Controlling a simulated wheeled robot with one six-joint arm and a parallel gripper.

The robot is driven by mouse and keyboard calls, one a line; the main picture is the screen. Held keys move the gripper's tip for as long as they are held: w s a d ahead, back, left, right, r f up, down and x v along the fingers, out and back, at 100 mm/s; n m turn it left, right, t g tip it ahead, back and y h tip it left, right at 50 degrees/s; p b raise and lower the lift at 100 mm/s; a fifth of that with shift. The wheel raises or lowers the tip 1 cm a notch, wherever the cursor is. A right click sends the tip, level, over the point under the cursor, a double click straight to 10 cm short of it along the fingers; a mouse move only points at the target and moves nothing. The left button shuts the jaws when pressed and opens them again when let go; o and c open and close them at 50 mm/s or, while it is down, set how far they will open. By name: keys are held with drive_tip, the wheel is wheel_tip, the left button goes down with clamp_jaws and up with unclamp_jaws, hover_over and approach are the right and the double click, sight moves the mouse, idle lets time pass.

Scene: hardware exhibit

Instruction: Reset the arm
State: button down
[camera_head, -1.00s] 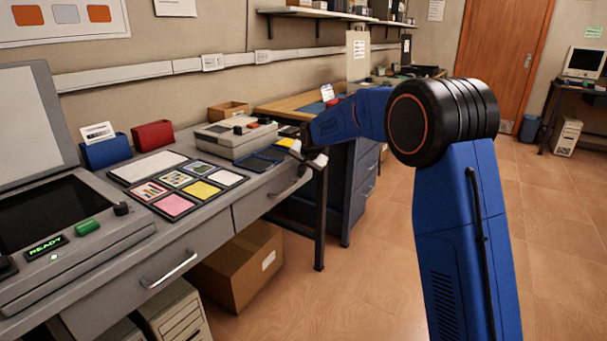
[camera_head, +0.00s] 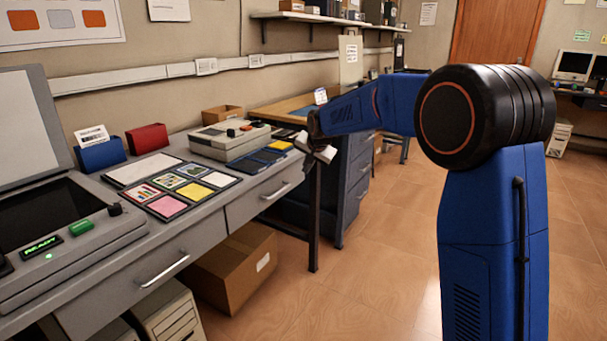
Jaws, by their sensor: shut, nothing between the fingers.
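My blue arm (camera_head: 492,220) stands at the right of the head view, with a black joint at its elbow. Its forearm reaches left toward the edge of the grey workbench. My gripper (camera_head: 318,157) is at the forearm's end, just off the bench's right front corner, above the floor. It is small in view and looks shut and empty. It touches nothing that I can see.
The grey workbench (camera_head: 245,207) runs along the left, with a scanner-like machine (camera_head: 60,225), a card tray (camera_head: 172,185), a blue holder (camera_head: 100,155), a red holder (camera_head: 148,138) and a grey device (camera_head: 229,139). A cardboard box (camera_head: 235,268) sits below. Open floor (camera_head: 370,270) lies in front.

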drive_tip(key=s+d+r+n, duration=0.15)
drive_tip(key=s+d, duration=0.35)
drive_tip(key=s, duration=0.5)
drive_tip(key=s+d+r+n+g+h, duration=0.1)
drive_tip(key=s+d+r, duration=0.3)
drive_tip(key=s, duration=0.5)
drive_tip(key=s+d+r+n, duration=0.1)
drive_tip(key=s+d, duration=0.5)
drive_tip(key=s, duration=0.4)
drive_tip(key=s+d+f+n, duration=0.1)
drive_tip(key=s+d+f, duration=0.2)
drive_tip(key=s, duration=1.1)
drive_tip(key=s+d+f+n+g+h, duration=0.1)
drive_tip(key=s+d+f, duration=0.2)
drive_tip(key=s, duration=1.2)
wheel_tip(320, 180, down, 4)
drive_tip(key=shift+d+r, duration=0.15)
drive_tip(key=shift+d, duration=0.15)
drive_tip(key=shift+n, duration=0.25)
